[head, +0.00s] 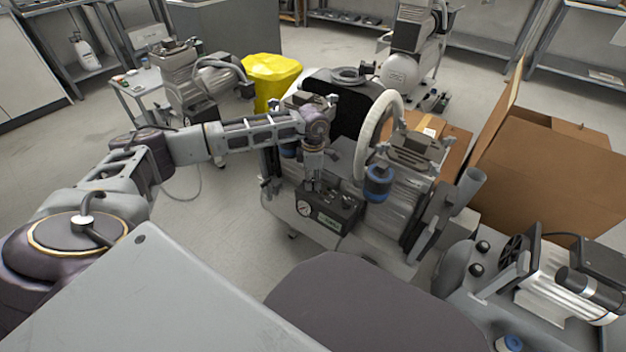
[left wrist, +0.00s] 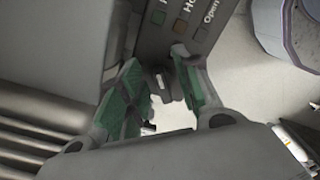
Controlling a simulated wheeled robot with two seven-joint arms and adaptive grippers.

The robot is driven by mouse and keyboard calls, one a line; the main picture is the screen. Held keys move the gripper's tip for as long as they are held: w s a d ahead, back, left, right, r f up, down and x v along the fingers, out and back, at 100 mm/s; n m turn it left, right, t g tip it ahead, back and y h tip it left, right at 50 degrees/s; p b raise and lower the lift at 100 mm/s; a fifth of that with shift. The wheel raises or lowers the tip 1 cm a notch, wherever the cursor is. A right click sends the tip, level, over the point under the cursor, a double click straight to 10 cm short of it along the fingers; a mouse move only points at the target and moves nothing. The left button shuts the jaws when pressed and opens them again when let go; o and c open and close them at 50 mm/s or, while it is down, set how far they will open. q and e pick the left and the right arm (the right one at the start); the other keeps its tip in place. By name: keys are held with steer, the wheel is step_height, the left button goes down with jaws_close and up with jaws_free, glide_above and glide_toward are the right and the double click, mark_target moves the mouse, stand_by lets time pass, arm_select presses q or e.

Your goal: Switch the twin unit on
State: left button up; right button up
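The twin unit (head: 400,205) stands in the middle of the head view, with two ribbed motor blocks, a white hose and blue-bodied filters. Its dark control box (head: 332,212) with a round gauge (head: 304,208) is on the near side. My left gripper (head: 314,182) points down at the top of this box. In the left wrist view its green-padded fingers (left wrist: 163,88) are apart, beside a dark panel (left wrist: 180,22) with small marks and partly readable lettering. A small dark part shows between the fingers; I cannot tell whether they touch it. The switch's position is unclear. My right gripper is out of view.
Open cardboard boxes (head: 545,155) stand to the right of the unit. Another compressor (head: 550,285) is at the lower right. A yellow bin (head: 271,80) and a further compressor (head: 190,80) stand behind left. The floor (head: 225,225) left of the unit is clear.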

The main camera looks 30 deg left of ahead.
arm_select(q)
jaws_close()
